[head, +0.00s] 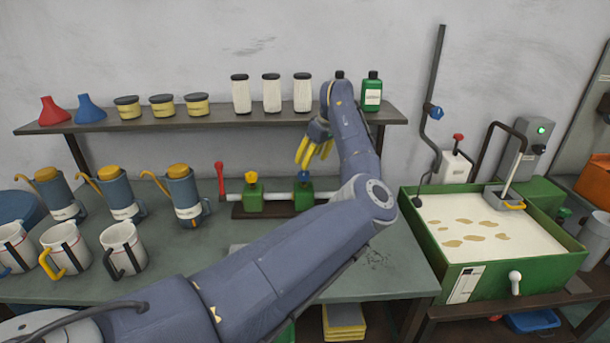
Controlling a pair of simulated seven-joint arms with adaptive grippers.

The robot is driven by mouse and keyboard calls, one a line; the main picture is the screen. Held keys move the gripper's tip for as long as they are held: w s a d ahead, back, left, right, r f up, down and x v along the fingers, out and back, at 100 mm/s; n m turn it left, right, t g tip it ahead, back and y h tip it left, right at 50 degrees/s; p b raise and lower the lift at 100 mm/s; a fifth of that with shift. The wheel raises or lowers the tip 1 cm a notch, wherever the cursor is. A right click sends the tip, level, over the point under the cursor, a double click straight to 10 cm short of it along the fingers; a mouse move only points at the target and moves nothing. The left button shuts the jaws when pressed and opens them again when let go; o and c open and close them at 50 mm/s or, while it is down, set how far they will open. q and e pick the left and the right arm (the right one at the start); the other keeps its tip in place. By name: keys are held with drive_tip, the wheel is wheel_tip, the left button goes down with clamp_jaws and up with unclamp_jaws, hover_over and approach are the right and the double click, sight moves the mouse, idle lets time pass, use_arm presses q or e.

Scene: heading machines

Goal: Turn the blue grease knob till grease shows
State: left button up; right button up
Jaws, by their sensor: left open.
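A blue knob (304,176) sits on top of a green block (304,196) on the bench. A yellow knob (251,176) tops a similar green block to its left, with a white pipe between the blocks. Another blue knob (437,112) is on the dark upright rod at the wall; I cannot tell by label which is the grease knob. My left gripper (315,152) is open and empty, its yellow fingers pointing down above the blue knob on the block, apart from it. No grease is visible at the blocks. My right gripper is out of view.
A shelf (222,120) with funnels, tubs and bottles runs just behind my left gripper. Oil cans (184,195) and mugs (122,248) stand at the left. A red-handled lever (220,180) is beside the pipe. A green tank (485,270) of pale liquid stands right.

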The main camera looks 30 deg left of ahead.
sight(305, 173)
use_arm(q)
drive_tip(key=shift+x, duration=3.9)
drive_tip(key=shift+s, duration=0.1)
clamp_jaws()
drive_tip(key=shift+r+m, duration=0.1)
drive_tip(key=shift+m, duration=0.4)
unclamp_jaws()
drive_tip(key=v, duration=1.2)
